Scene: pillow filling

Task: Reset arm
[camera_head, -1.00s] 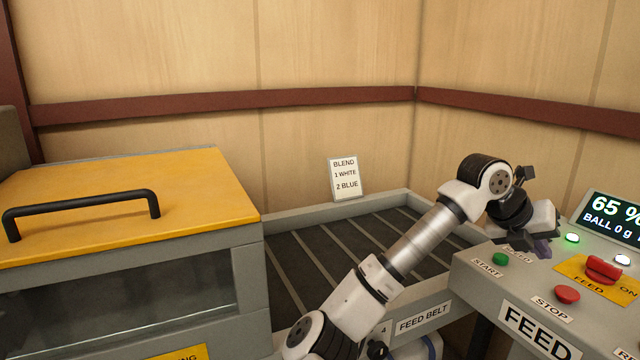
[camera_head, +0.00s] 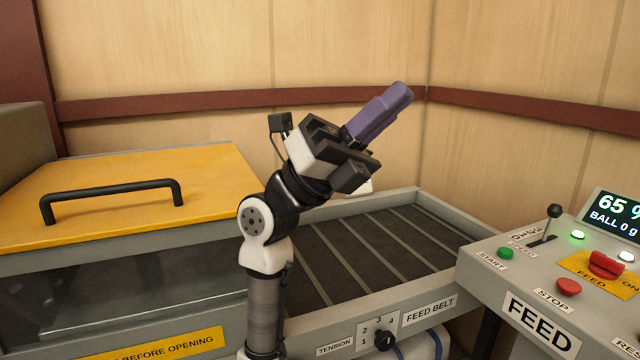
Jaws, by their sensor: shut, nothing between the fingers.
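My gripper (camera_head: 398,96) is raised in front of the back wall, above the feed belt (camera_head: 345,262). Its purple fingers point up and to the right and are shut together, with nothing between them. My arm rises from the bottom of the view, left of the belt's middle, and bends at the wrist. The gripper touches nothing that I can see. It hides most of the blend card on the wall side; only a white corner (camera_head: 362,189) shows below it.
The feed console (camera_head: 545,330) at right has a black-knobbed lever (camera_head: 553,213), a green start button (camera_head: 506,253), a red stop button (camera_head: 568,287), a red switch (camera_head: 606,265) and a display (camera_head: 612,214). A yellow-lidded box (camera_head: 200,198) with a black handle stands left. A tension knob (camera_head: 384,341) is on the belt front.

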